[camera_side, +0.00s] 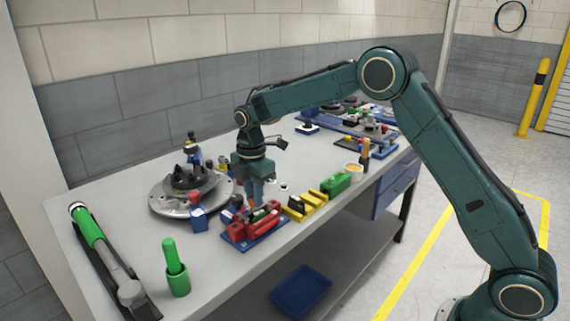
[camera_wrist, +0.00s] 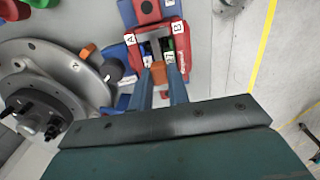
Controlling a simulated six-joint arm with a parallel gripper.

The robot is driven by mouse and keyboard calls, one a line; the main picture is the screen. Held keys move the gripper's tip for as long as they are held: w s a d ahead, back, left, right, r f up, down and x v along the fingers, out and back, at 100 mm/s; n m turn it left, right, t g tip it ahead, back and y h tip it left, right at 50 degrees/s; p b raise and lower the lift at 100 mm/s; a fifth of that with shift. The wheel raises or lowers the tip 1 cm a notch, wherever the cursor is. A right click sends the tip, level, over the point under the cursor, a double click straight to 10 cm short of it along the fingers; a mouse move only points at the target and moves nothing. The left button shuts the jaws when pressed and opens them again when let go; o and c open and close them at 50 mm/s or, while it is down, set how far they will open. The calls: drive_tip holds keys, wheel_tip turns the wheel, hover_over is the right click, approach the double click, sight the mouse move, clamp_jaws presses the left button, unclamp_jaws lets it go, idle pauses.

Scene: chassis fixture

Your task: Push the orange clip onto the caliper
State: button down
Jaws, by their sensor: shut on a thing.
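The red caliper (camera_side: 265,222) sits on a blue base near the front edge of the bench. In the wrist view, the caliper (camera_wrist: 188,47) has white labels A and B on its two sides and an opening between them. My gripper (camera_side: 256,203) points down just above and behind the caliper. In the wrist view, my gripper (camera_wrist: 161,69) is shut on the small orange clip (camera_wrist: 158,75), which sits between the blue fingertips at the near end of the opening. I cannot tell whether the clip touches the caliper. The clip is not discernible in the side view.
A grey disc hub (camera_side: 160,207) stands left of the caliper, with small blue blocks beside it. A yellow holder (camera_side: 312,203) and a green block (camera_side: 336,183) stand to the right.

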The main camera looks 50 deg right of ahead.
drive_tip(key=shift+f, duration=0.65)
idle(0.5)
drive_tip(key=c, duration=1.7)
unclamp_jaws()
drive_tip(key=shift+r, duration=0.2)
drive_tip(key=shift+r, duration=1.4)
drive_tip(key=o, duration=0.6)
drive_tip(key=shift+r, duration=0.15)
